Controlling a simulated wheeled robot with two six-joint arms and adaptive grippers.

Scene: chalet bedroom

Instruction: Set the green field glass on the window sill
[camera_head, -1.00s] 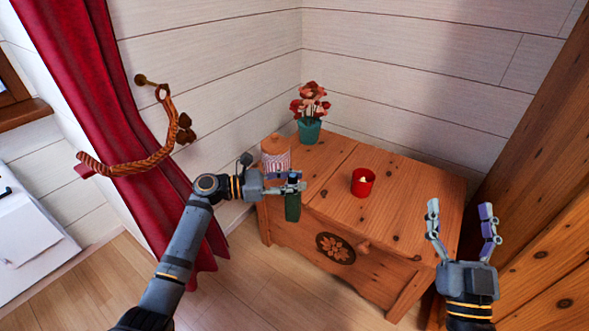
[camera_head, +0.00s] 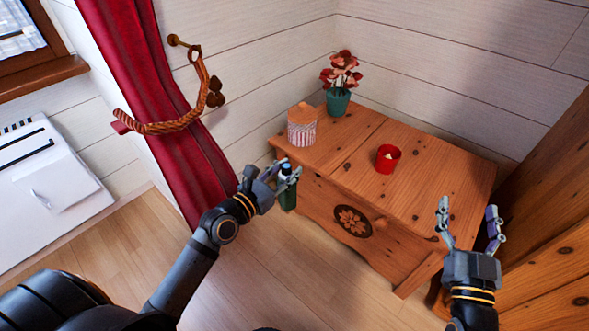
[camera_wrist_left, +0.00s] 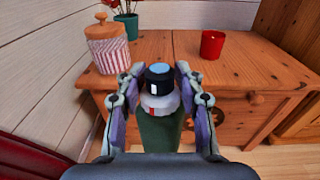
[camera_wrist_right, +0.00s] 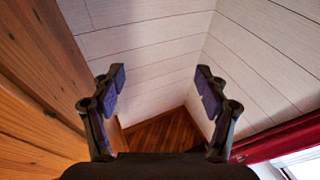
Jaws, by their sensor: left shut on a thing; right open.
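The green field glass (camera_head: 288,196) is a dark green body with a white and black upper part and a pale blue top. My left gripper (camera_head: 285,175) is shut on it and holds it in front of the chest's left end; it also shows in the left wrist view (camera_wrist_left: 160,135) between the two fingers. The window sill (camera_head: 45,77) is a brown wooden ledge at the upper left, below the window, well left of my left gripper. My right gripper (camera_head: 468,225) is open and empty at the right, in front of the chest.
A wooden chest (camera_head: 440,180) bears a striped jar (camera_head: 302,128), a potted flower (camera_head: 338,100) and a red candle cup (camera_head: 388,158). A red curtain (camera_head: 150,100) with a rope tieback (camera_head: 165,127) hangs between sill and chest. A white heater (camera_head: 45,190) stands below the sill.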

